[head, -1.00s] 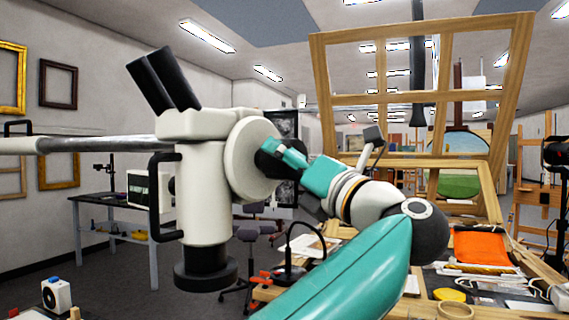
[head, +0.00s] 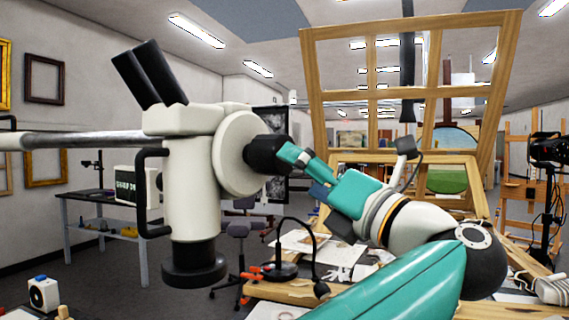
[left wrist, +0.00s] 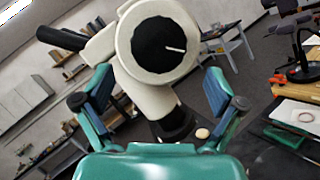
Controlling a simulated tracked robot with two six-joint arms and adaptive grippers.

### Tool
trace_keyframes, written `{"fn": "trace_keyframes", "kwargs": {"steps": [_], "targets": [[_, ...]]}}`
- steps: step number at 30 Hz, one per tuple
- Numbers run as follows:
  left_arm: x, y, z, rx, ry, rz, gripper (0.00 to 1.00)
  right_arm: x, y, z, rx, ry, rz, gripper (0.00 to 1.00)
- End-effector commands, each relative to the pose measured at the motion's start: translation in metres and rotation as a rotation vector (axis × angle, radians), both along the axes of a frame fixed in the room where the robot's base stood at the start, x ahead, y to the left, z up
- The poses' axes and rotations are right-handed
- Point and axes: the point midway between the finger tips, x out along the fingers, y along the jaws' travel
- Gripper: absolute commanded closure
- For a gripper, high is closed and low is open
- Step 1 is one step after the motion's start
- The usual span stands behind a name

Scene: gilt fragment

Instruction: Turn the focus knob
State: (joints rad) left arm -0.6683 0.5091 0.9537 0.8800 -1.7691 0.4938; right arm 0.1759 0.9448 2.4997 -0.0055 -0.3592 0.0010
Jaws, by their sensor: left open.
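The focus knob (head: 264,155) is a black round knob on the right side of the white microscope head (head: 236,152). In the left wrist view the knob (left wrist: 158,42) faces me as a black disc with a short white mark on its right half. My left gripper (head: 290,156) is at the right of the knob, with its teal fingers pointing at it. In the left wrist view the gripper (left wrist: 158,72) is open, its fingers wide apart on both sides, below the knob's centre, with nothing between them. I cannot tell whether a fingertip touches the knob. My right gripper is not in view.
A long metal boom (head: 85,139) carries the microscope from the left. Its black eyepieces (head: 148,74) and handle (head: 153,192) stick out. A black gooseneck lamp (head: 281,268) stands on the cluttered table below. A wooden easel frame (head: 410,92) rises behind my arm.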

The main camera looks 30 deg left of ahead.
Motion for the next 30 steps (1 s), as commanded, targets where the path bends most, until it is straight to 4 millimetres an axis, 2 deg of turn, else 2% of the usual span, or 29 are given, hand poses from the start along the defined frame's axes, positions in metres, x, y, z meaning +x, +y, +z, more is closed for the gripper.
{"fn": "trace_keyframes", "kwargs": {"steps": [3, 9, 30], "targets": [[-0.006, -0.023, -0.007, 0.002, 0.0, -0.004, 0.05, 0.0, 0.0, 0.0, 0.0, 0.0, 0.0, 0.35], [-0.012, -0.044, -0.015, 0.001, 0.0, -0.002, 0.05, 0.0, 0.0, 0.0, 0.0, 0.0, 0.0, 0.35], [-0.014, -0.048, -0.017, 0.0, 0.0, 0.0, 0.05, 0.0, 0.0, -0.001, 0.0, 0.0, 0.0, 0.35]]}}
